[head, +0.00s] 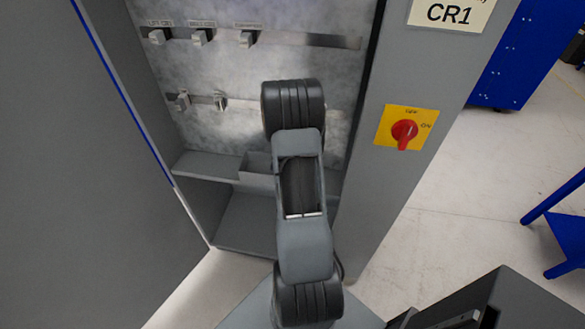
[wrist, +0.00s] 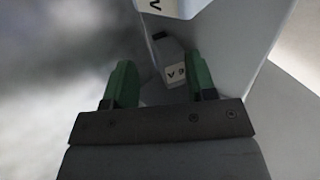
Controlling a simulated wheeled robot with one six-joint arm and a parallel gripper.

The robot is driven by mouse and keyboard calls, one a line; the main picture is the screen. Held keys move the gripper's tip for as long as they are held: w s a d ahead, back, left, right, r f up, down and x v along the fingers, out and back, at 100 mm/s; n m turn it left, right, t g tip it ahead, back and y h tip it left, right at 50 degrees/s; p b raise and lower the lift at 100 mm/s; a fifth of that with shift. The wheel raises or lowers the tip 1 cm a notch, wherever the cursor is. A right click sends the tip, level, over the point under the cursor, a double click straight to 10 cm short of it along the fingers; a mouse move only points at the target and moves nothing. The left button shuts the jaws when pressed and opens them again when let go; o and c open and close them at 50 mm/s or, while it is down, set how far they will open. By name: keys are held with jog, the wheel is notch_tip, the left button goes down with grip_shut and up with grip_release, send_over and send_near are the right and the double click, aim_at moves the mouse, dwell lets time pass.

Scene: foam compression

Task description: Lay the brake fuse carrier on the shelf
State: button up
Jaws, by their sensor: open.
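My gripper's two green fingers (wrist: 160,88) are apart in the wrist view. A small grey block with a white label (wrist: 175,72) shows between and beyond the fingers, close to the right one. Whether it touches that finger, and whether it is the brake fuse carrier, I cannot tell. The head view hides my gripper behind my arm. The shelf (head: 208,166) runs across the lower part of the open cabinet, with my arm covering its right part.
A grey open-topped bin (head: 256,181) stands at the shelf, partly behind my arm. The cabinet door (head: 75,170) stands at the left. A red rotary switch (head: 404,132) sticks out from the right cabinet face.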

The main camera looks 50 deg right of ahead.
jog(key=p+v, duration=0.4)
jog(key=v, duration=1)
jog(key=shift+p, duration=0.4)
jog(key=shift+f, duration=0.1)
